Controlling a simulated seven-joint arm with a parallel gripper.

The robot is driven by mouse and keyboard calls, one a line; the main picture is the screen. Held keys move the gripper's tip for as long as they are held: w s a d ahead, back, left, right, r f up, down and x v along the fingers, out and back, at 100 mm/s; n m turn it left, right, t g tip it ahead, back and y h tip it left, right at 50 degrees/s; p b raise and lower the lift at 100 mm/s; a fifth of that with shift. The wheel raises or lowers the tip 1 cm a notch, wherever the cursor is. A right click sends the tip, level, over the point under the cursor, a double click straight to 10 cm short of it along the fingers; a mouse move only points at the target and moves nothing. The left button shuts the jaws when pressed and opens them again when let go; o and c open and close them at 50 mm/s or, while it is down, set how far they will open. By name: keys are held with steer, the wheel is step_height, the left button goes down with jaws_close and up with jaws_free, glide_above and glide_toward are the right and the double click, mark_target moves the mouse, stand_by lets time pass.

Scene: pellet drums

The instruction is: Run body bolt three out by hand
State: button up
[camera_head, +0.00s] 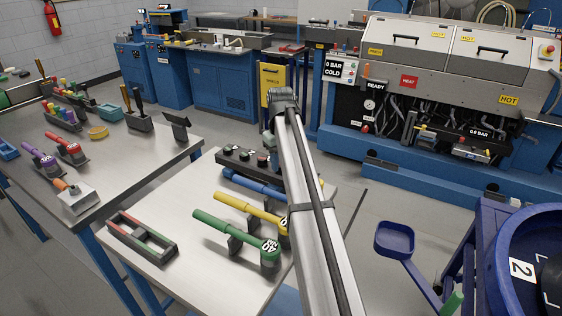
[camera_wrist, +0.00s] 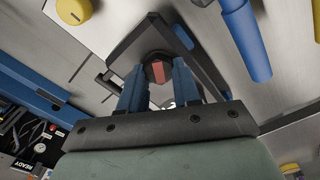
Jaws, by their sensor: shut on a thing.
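In the wrist view my gripper (camera_wrist: 160,88) has its two blue fingers closed on a small dark piece with a red face (camera_wrist: 158,72). Most of that piece is hidden between the fingers, and I cannot tell what it is. A dark angular frame or holder surrounds it on the far side; I cannot tell whether they touch. In the head view my arm hides the gripper. I cannot pick out body bolt three in either view. Wrenches with green (camera_head: 232,232), yellow (camera_head: 238,207) and blue (camera_head: 250,186) handles lie on the near bench.
A black rack with round pieces (camera_head: 240,158) stands behind the wrenches. A red and green tray (camera_head: 141,237) lies at the bench's left. A blue machine (camera_head: 425,90) with HEAT and HOT signs is at the back right. A blue drum (camera_head: 520,250) and small blue tray (camera_head: 394,239) stand at right.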

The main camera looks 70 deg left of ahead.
steer(key=n, duration=0.4)
steer(key=shift+s+d+f+n, duration=0.1)
steer(key=shift+s+f+n, duration=0.05)
steer(key=shift+n, duration=0.15)
steer(key=shift+d+n, duration=0.1)
steer(key=shift+n, duration=1.9)
steer(key=shift+s, duration=0.1)
steer(key=o, duration=1.1)
steer(key=shift+c, duration=0.2)
steer(key=shift+r, duration=0.2)
step_height(320, 180, up, 14)
steer(key=shift+f, duration=0.2)
